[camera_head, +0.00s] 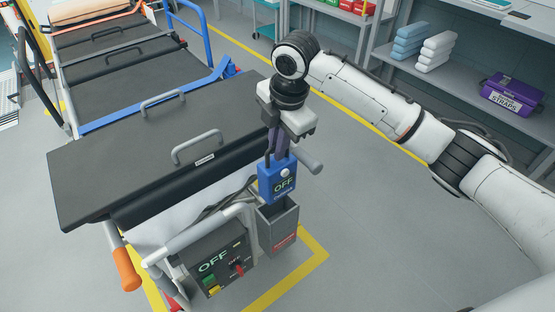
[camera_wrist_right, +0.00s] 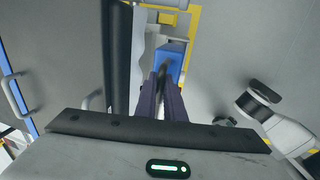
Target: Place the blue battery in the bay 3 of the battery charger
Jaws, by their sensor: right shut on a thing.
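My right gripper (camera_head: 279,146) points down and is shut on the upper part of a blue box (camera_head: 278,184), which carries the word OFF and a white knob; I take this as the blue battery. The box hangs upright just above an open grey holder (camera_head: 280,232) with a red label. Whether its bottom edge is inside the holder's mouth I cannot tell. In the right wrist view the gripper's two purple fingers (camera_wrist_right: 162,92) reach to the blue box (camera_wrist_right: 171,62). No charger with numbered bays is recognisable. My left gripper is not in view.
A dark ramp platform (camera_head: 125,165) with grey handles lies to the left. A panel (camera_head: 218,267) marked OFF with a red switch sits beside the holder, near an orange grip (camera_head: 126,270). Shelves with a purple straps box (camera_head: 511,95) stand at the back right. Open floor lies between.

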